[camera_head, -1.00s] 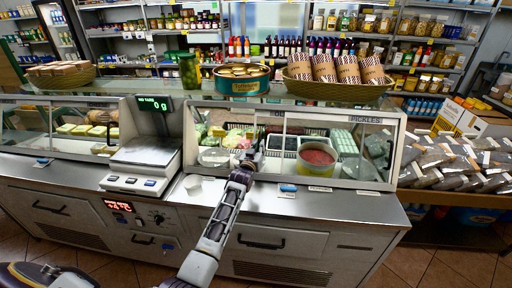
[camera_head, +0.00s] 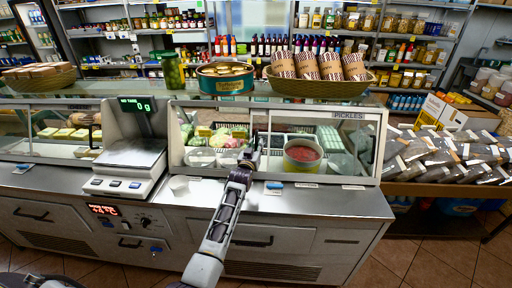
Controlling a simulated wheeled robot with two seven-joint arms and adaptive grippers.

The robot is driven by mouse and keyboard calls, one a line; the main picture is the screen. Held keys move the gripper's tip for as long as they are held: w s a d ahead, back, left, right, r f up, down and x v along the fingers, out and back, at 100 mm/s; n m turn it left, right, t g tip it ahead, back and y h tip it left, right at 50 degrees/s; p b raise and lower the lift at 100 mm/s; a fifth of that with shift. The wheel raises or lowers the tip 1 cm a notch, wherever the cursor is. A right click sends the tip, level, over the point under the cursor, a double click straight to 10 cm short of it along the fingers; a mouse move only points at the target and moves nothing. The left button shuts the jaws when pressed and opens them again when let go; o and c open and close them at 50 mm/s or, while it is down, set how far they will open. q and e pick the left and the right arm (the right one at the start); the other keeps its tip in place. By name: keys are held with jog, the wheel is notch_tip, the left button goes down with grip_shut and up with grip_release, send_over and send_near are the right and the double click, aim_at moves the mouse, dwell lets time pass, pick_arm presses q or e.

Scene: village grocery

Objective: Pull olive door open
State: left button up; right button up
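The glass-fronted display case (camera_head: 375,178) stands on the steel counter in the middle, with two glass front sections. The right section carries a sign (camera_head: 349,116) reading PICKLES. I take the left glass section (camera_head: 228,118) as the olive door; no olive sign is readable. My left gripper (camera_head: 249,160) is at the lower part of the case front, near the upright between the sections. Its fingers are small and dark, and I cannot tell whether they touch the door or are open or shut. The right gripper is out of view.
A basket (camera_head: 318,87) of paper packs, a round tin (camera_head: 225,80) and a pickle jar (camera_head: 173,72) stand on top. Bagged goods (camera_head: 440,158) lie at right.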

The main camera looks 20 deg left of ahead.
pick_arm(q)
jog(key=shift+o, duration=0.2)
jog(key=s, duration=1.2)
jog(key=shift+d, duration=0.35)
dwell(0.4)
dwell(0.5)
